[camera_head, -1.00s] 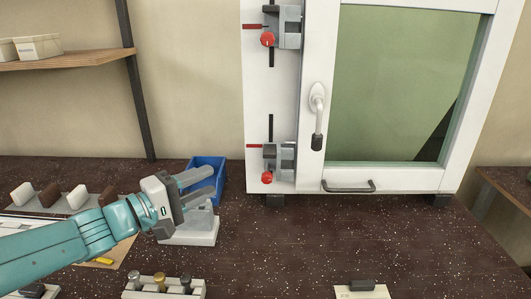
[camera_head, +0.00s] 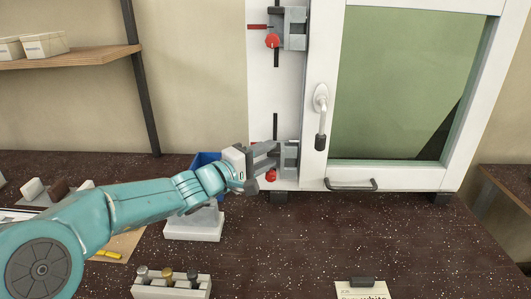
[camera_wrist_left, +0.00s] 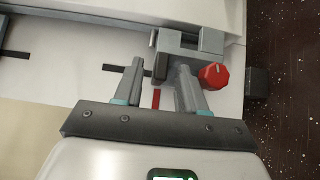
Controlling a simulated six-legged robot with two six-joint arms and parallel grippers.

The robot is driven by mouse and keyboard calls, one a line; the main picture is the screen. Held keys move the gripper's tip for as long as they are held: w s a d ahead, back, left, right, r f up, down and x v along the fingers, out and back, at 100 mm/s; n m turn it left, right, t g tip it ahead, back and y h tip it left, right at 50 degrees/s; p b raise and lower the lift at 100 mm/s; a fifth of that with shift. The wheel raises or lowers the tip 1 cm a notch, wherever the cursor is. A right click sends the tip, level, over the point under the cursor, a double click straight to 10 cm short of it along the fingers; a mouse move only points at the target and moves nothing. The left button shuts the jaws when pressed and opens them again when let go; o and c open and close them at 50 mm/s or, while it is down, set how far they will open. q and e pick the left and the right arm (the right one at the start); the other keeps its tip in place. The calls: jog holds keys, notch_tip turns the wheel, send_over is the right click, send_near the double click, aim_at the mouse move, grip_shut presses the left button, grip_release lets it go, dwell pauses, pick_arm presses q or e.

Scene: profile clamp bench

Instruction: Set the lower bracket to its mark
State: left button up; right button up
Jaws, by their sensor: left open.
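The lower bracket (camera_head: 291,160) is a grey block on the white panel beside the window frame; it also shows in the left wrist view (camera_wrist_left: 180,40). Its red knob (camera_head: 271,176) sits at its lower left. My left gripper (camera_head: 272,155) is open at the bracket's left side. In the wrist view its fingertips (camera_wrist_left: 160,67) reach the bracket's near edge, one close to the knob. I cannot tell whether they touch it. My right gripper is not in view.
An upper bracket (camera_head: 295,28) with a red knob (camera_head: 272,41) sits higher on the panel. A window handle (camera_head: 320,105) hangs to the right. The bench front right is mostly clear.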

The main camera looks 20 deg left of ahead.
pick_arm(q)
jog(key=shift+w, duration=0.1)
grip_shut()
jog(key=shift+r, duration=1.45)
grip_release()
